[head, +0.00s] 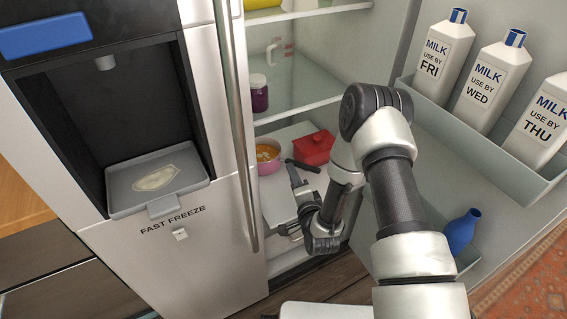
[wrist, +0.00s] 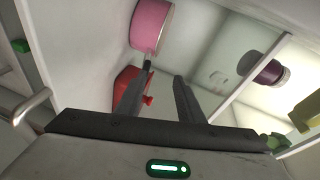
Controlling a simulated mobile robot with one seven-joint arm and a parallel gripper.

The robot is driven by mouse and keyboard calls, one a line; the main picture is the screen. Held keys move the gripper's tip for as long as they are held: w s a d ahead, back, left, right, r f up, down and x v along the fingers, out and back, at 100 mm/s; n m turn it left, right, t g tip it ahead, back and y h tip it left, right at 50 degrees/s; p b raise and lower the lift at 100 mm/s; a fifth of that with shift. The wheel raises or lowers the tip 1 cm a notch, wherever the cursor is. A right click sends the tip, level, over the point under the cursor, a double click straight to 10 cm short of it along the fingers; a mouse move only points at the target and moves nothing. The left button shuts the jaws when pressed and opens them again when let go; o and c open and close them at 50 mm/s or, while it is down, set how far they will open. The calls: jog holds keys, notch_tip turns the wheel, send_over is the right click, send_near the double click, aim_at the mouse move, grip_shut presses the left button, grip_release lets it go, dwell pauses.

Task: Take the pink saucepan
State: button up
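The pink saucepan (head: 268,159) stands on a low shelf inside the open fridge, with orange food in it and a dark handle (head: 302,165) pointing right. In the wrist view the saucepan (wrist: 152,27) is at the top centre, beyond my fingertips. My gripper (head: 298,186) is just in front of and below the handle in the head view. In the wrist view my gripper (wrist: 163,75) is open with nothing between its fingers. The handle's short visible part lines up with the left fingertip; I cannot tell whether they touch.
A red lidded pot (head: 313,149) stands right of the saucepan, close to the handle. A purple jar (head: 259,94) is on the glass shelf above. The open door with milk bottles (head: 490,82) and a blue bottle (head: 461,232) is at right. The fridge's left door edge is close.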

aim_at(288, 160)
jog(key=shift+m+t, duration=0.3)
jog(key=shift+m, duration=0.4)
jog(key=f, duration=0.1)
jog(key=s+f, duration=0.1)
jog(key=d+f, duration=0.1)
jog(key=shift+s+f+b, duration=0.3)
jog(key=shift+s, duration=0.05)
jog(key=shift+w+f, duration=0.1)
jog(key=shift+w, duration=0.05)
jog(key=b+x, duration=0.2)
jog(key=x, duration=0.9)
jog(key=shift+d+r+b+x, duration=0.15)
jog(key=shift+b+x, duration=0.25)
jog(key=shift+x, duration=0.6)
jog(key=shift+d+r+b+x, duration=0.1)
jog(key=shift+b+x, duration=0.25)
jog(key=shift+x, duration=0.6)
jog(key=shift+d+r+b+x, duration=0.15)
jog(key=shift+b+x, duration=0.25)
jog(key=shift+x, duration=0.6)
jog(key=shift+w, duration=0.15)
jog(key=shift+c, duration=0.2)
jog(key=shift+f, duration=0.1)
grip_shut()
jog(key=shift+f, duration=0.25)
